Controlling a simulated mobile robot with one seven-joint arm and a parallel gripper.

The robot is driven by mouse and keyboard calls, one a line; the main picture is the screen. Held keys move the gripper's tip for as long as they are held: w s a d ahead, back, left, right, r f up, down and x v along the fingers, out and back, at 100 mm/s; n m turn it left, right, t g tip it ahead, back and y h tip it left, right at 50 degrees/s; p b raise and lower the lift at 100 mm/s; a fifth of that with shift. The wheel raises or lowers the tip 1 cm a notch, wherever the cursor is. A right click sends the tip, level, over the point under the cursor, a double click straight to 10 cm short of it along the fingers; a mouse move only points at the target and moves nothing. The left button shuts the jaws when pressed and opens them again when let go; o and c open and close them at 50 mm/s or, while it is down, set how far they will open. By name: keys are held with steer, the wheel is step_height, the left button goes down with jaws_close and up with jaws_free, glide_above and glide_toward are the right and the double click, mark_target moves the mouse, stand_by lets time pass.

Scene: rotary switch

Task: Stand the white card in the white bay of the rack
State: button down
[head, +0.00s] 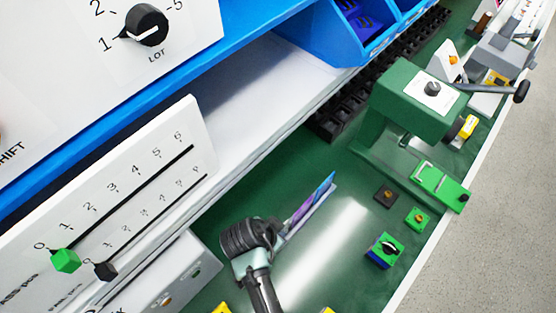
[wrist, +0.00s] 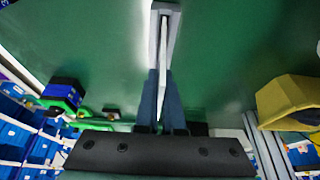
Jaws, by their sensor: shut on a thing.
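My gripper (head: 322,190) reaches out over the green bench top, low in the middle of the head view. In the wrist view my gripper (wrist: 164,20) is shut on a thin, pale card (wrist: 164,75), seen nearly edge-on between the two long fingers. In the head view a thin piece with purple and blue colouring (head: 308,201) shows along the fingers; I cannot tell whether it is the card's face. No rack bay that is clearly white can be made out.
A green press-like machine (head: 410,100) stands at the right. A long black slotted strip (head: 335,118) runs below the blue bins (head: 350,35). A yellow object (wrist: 288,100) shows in the wrist view.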

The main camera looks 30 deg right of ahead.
steer(key=shift+f+b, duration=0.6)
steer(key=shift+f, duration=0.3)
steer(key=c, duration=1)
jaws_free()
steer(key=shift+o, duration=0.2)
steer(key=v, duration=1.3)
steer(key=shift+d+r, duration=0.1)
steer(key=shift+r, duration=0.1)
step_height(320, 180, up, 9)
steer(key=p, duration=0.8)
steer(key=shift+f+p, duration=0.15)
steer(key=shift+p, duration=0.25)
